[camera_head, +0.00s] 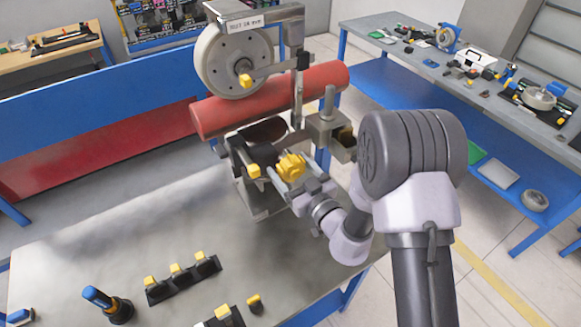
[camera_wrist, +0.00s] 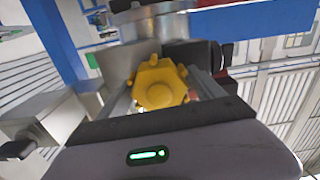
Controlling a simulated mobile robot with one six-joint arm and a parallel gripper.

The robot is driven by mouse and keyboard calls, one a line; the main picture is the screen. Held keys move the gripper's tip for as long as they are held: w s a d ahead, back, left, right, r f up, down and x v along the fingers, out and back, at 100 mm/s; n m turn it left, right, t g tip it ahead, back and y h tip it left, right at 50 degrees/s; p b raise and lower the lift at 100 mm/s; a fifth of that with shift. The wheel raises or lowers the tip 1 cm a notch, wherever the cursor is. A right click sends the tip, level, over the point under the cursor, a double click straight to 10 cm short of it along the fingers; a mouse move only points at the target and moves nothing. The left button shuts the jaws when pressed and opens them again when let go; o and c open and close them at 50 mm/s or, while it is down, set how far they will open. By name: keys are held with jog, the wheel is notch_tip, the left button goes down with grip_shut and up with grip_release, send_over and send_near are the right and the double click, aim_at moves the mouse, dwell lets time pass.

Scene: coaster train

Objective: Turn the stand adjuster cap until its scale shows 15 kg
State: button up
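The yellow lobed adjuster cap (camera_head: 291,167) sits on the metal stand (camera_head: 262,205) below the red roller. In the wrist view the yellow cap (camera_wrist: 160,86) is in the middle, between my two grey fingers. My gripper (camera_head: 300,180) is right at the cap, its fingers on either side of it. A gap shows between the cap and the right finger in the wrist view, so my gripper looks open around the cap. I cannot tell whether a finger touches it. No scale on the cap is readable in either view.
A red roller (camera_head: 290,95) and a large pale wheel (camera_head: 230,62) stand above and behind the cap. A second yellow knob (camera_head: 253,171) is close left of it. Black holders with yellow-topped pieces (camera_head: 177,271) lie at the table front; the left tabletop is clear.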

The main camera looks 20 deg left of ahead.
jog(key=c, duration=1)
